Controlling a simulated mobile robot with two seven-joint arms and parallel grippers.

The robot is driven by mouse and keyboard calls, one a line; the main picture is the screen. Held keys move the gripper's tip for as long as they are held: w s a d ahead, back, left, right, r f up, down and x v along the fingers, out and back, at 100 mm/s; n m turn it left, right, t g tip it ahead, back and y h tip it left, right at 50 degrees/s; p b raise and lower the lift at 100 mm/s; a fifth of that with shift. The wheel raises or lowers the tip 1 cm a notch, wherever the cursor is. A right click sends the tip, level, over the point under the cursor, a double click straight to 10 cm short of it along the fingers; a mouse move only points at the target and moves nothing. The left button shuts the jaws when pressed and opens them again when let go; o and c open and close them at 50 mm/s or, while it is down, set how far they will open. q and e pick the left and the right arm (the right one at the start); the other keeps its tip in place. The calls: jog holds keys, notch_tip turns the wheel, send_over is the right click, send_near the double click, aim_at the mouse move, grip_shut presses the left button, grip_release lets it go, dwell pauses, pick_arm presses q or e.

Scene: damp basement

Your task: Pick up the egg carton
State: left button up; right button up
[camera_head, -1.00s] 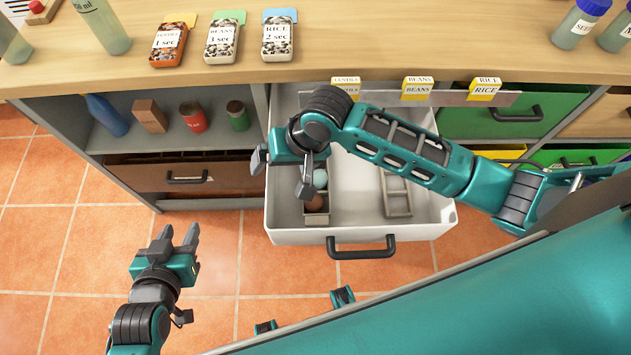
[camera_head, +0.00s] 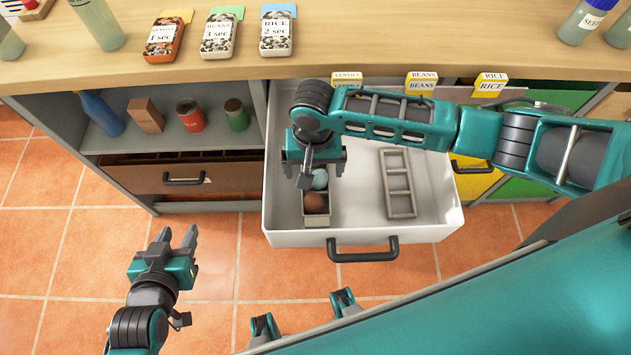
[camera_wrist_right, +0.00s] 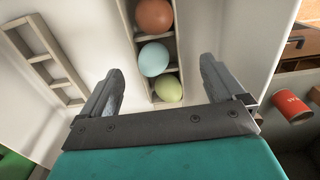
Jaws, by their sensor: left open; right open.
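A narrow grey egg carton (camera_head: 317,221) stands in the open white drawer (camera_head: 434,226), along its left side. It holds a brown egg (camera_head: 314,203) and a blue egg (camera_head: 320,180); the right wrist view also shows a green egg (camera_wrist_right: 168,88). My right gripper (camera_head: 316,172) is open above the carton and hides its far part in the head view. In the right wrist view, its two fingers (camera_wrist_right: 160,88) are apart on either side of the carton's near end, holding nothing. My left gripper (camera_head: 178,238) is open and empty over the floor at the lower left.
A ladder-shaped grey rack (camera_head: 398,184) with empty compartments lies to the right in the drawer. The drawer's front handle (camera_head: 362,254) faces me. The wooden counter (camera_head: 400,40) overhangs behind. A shelf at left holds a red can (camera_head: 191,116) and other containers.

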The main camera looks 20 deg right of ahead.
aim_at(316, 177)
jog(key=f+b, duration=0.1)
jog(key=f, duration=0.4)
jog(key=shift+d, duration=0.2)
jog(key=shift+c, duration=0.4)
jog(key=c, duration=1.1)
